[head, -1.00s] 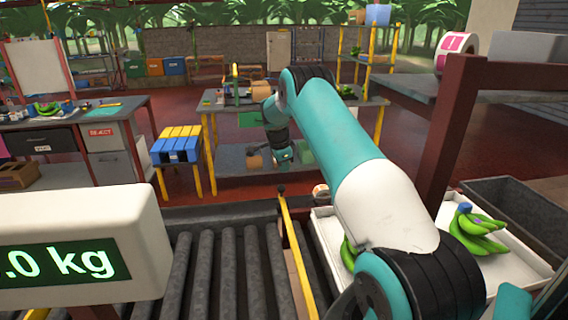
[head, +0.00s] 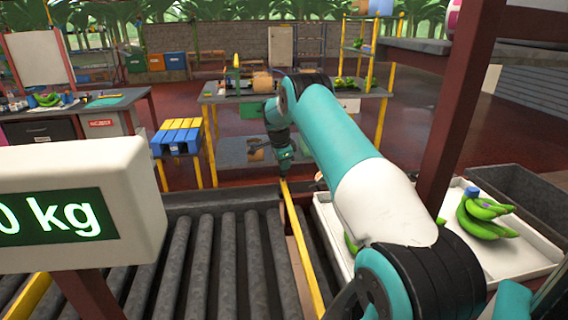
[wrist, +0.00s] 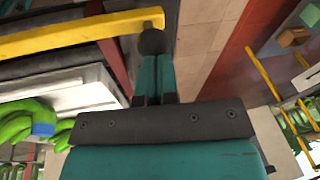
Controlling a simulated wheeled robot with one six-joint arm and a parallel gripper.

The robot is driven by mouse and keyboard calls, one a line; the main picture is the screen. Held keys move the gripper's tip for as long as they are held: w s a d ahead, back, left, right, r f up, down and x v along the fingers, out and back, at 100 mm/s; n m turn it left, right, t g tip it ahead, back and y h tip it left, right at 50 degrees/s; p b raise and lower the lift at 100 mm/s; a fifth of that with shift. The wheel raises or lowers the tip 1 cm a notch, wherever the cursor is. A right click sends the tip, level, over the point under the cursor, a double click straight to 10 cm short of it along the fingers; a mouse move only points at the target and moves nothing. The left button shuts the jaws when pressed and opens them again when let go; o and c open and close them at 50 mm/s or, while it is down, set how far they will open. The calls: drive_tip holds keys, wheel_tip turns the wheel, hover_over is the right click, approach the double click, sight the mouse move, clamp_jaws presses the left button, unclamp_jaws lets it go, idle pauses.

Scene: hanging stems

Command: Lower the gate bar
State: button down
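The gate bar (head: 301,245) is a thin yellow bar. In the head view it runs from near the front edge to the far end of the roller conveyor, on its right side. In the wrist view the yellow bar (wrist: 80,34) crosses the top left and ends beside a dark round knob (wrist: 152,41). My gripper (head: 285,174) is at the bar's far end, pointing down. In the wrist view my gripper (wrist: 153,62) has its fingers close together, with their tips at the knob. I cannot tell if they touch it. Nothing shows clearly between them.
The grey roller conveyor (head: 205,255) lies left of the bar. A weighing display (head: 80,205) stands at the front left. A white tray (head: 500,255) with green bananas (head: 482,215) is on the right, beside a dark red post (head: 455,120). Work tables stand behind.

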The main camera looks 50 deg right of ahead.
wheel_tip(320, 180, up, 14)
drive_tip(key=shift+w+f+b, duration=0.2)
drive_tip(key=shift+w+b, duration=0.25)
